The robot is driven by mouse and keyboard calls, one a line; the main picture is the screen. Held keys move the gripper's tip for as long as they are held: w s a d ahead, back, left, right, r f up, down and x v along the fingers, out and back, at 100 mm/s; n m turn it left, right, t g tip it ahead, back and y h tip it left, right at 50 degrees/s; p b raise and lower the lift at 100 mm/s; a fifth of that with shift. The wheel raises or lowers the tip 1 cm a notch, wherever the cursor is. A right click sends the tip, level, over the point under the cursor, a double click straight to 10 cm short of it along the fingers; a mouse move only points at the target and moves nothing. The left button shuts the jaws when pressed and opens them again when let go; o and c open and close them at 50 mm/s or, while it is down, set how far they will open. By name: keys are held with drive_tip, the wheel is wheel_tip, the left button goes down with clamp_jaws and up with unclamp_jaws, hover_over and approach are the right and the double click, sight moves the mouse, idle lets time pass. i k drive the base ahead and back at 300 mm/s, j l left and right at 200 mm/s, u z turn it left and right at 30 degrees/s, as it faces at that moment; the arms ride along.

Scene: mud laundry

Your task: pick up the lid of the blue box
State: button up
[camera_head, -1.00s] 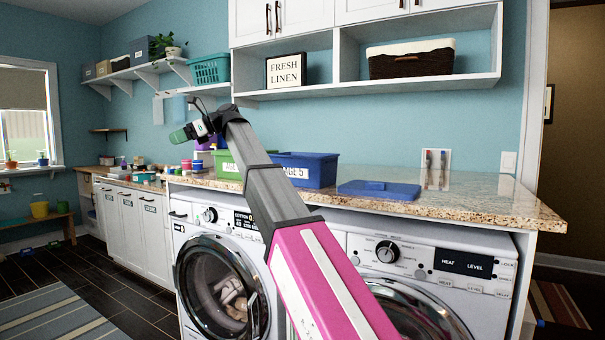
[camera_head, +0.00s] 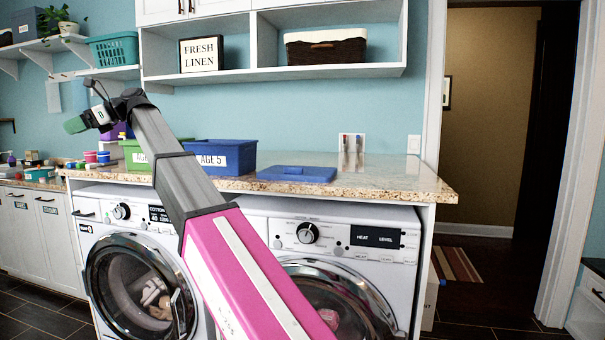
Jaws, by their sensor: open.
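The blue lid (camera_head: 297,174) lies flat on the granite counter, right of the blue box. The blue box (camera_head: 228,157), with an "AGE 5" label, stands open on the counter, its left part hidden by my arm. My gripper (camera_head: 75,125) is at the upper left, at the end of my raised arm, well left of the lid and above counter height. It is open and points left, away from the lid; its fingers are small in this view. Nothing shows in it.
A green box (camera_head: 136,160) stands left of the blue box, partly behind my arm. Two front-loading machines sit under the counter (camera_head: 400,182). A shelf (camera_head: 330,72) hangs above. A small pictured panel (camera_head: 351,152) stands behind the lid. The counter's right end is clear.

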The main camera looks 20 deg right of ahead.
sight(275, 173)
drive_tip(key=k+l, duration=0.35)
drive_tip(key=k+l+z, duration=0.1)
drive_tip(key=k+l, duration=0.25)
drive_tip(key=l, duration=0.2)
